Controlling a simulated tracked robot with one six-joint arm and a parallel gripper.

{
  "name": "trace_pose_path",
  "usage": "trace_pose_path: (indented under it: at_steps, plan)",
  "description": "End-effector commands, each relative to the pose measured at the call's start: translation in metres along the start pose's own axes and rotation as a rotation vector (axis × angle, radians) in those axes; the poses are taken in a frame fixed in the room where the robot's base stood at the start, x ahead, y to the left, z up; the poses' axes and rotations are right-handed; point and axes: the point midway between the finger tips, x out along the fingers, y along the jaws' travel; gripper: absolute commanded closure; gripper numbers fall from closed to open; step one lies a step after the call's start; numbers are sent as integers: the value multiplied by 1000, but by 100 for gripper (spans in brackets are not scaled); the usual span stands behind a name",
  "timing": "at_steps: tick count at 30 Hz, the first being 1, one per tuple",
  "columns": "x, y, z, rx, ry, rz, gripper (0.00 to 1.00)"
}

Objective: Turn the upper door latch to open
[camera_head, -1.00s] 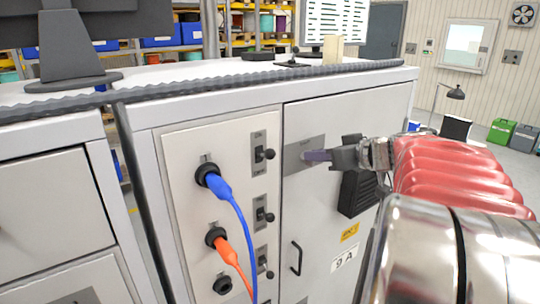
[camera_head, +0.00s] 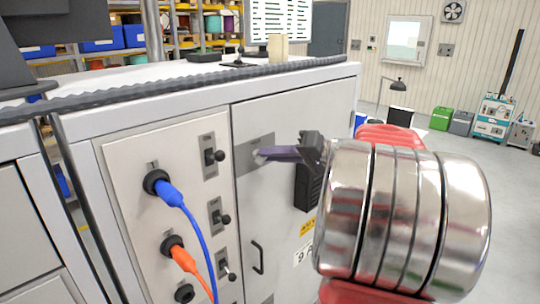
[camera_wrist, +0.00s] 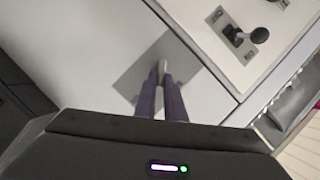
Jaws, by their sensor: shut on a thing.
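The upper door latch sits on a grey plate (camera_head: 250,143) high on the cabinet door (camera_head: 300,110). My gripper (camera_head: 262,156) reaches in from the right, its purple fingers at this plate. In the wrist view, the fingers (camera_wrist: 162,72) are nearly together, with the small pale end of the latch (camera_wrist: 163,63) showing at their tips. The gripper is shut on the latch. The fingers hide most of the latch, so its angle is hard to tell. The door looks flush with the cabinet.
Left of the door, a panel carries toggle switches (camera_head: 213,156), a blue plug (camera_head: 170,193) and an orange plug (camera_head: 183,259) with cables. A black door handle (camera_head: 258,258) and black box (camera_head: 306,187) are on the door. The floor at right is open.

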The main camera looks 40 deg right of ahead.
Motion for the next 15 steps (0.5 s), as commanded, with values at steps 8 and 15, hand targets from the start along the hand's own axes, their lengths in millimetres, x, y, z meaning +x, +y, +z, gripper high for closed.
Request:
trace_pose_path:
  at_steps: [8,15]
  plan:
    - [5,7,4,249,-10,-101,100]
    - [5,11,6,440,-10,-178,100]
